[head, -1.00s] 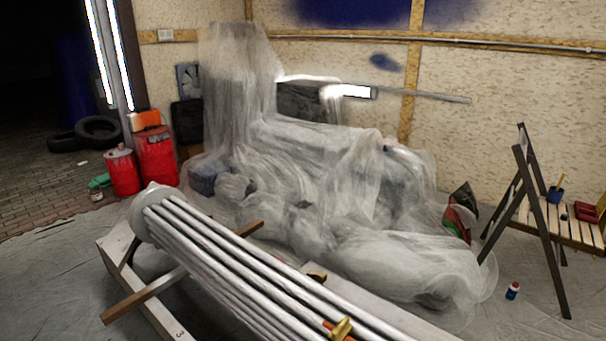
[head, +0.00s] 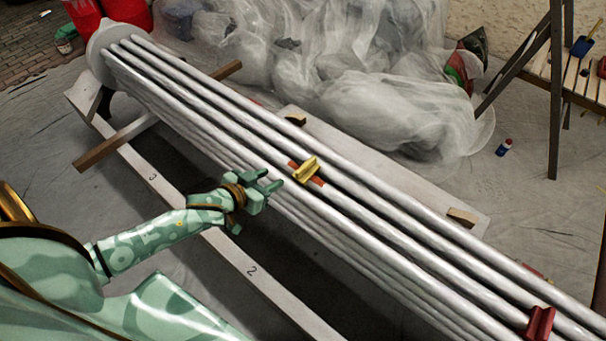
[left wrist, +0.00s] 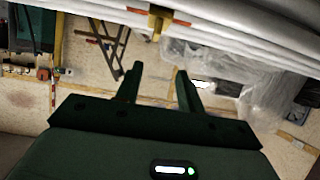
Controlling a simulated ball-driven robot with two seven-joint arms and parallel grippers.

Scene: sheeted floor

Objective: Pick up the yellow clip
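The yellow clip (head: 307,168) sits on one of the long silvery poles, with orange patches on the pole at either side of it. It also shows at the top of the left wrist view (left wrist: 157,22), beyond the fingertips. My left gripper (head: 272,180) is just left of the clip in the head view, apart from it. In the left wrist view its two fingers (left wrist: 158,70) are spread with nothing between them, so it is open and empty. My right gripper is in neither view.
The bundle of silvery poles (head: 200,110) runs diagonally over a pale frame (head: 240,262). A red clip (head: 540,322) sits on the poles at lower right. Plastic-sheeted items (head: 390,110) stand behind. A small bottle (head: 504,147) is on the floor near a trestle (head: 556,100).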

